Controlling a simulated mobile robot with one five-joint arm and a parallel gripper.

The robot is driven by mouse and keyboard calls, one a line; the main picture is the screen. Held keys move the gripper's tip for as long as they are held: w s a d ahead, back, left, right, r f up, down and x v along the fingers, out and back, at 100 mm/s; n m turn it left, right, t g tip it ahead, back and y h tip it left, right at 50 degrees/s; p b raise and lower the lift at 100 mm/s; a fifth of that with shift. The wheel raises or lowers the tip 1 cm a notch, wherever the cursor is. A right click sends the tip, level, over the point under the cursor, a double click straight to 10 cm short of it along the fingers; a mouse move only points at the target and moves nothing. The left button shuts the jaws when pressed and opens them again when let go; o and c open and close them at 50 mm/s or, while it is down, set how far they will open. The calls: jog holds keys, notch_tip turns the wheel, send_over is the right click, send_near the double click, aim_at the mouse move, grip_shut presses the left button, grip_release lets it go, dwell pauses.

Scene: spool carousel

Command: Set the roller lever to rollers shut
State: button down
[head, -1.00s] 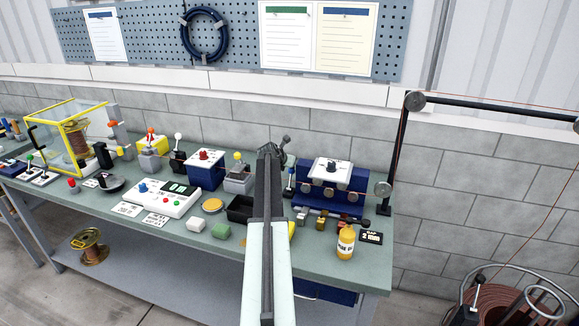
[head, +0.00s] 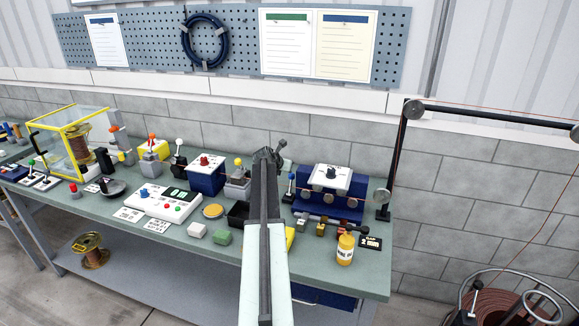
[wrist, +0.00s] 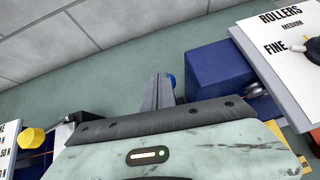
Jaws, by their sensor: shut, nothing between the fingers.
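The roller unit is a dark blue box (head: 345,204) with a white top plate (head: 333,180) and a dark knob, right of my arm in the head view. In the wrist view its plate (wrist: 262,28) reads ROLLERS, MEDIUM, FINE. My gripper (head: 276,150) is shut and empty, left of the box in the head view. In the wrist view the shut fingers (wrist: 160,90) largely hide a blue rounded thing (wrist: 174,80), probably that lever's tip. I cannot tell whether they touch.
A yellow bottle (head: 345,248) and a gap display (head: 371,242) stand at the bench's front right. A grey unit with a yellow knob (head: 238,162) stands left of my arm. A black post (head: 393,165) rises at right. Bare bench shows behind my fingers in the wrist view.

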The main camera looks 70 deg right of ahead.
notch_tip(320, 180, up, 10)
jog(key=p, duration=0.9)
jog(key=shift+w+a+r, duration=0.2)
jog(key=shift+a, duration=0.1)
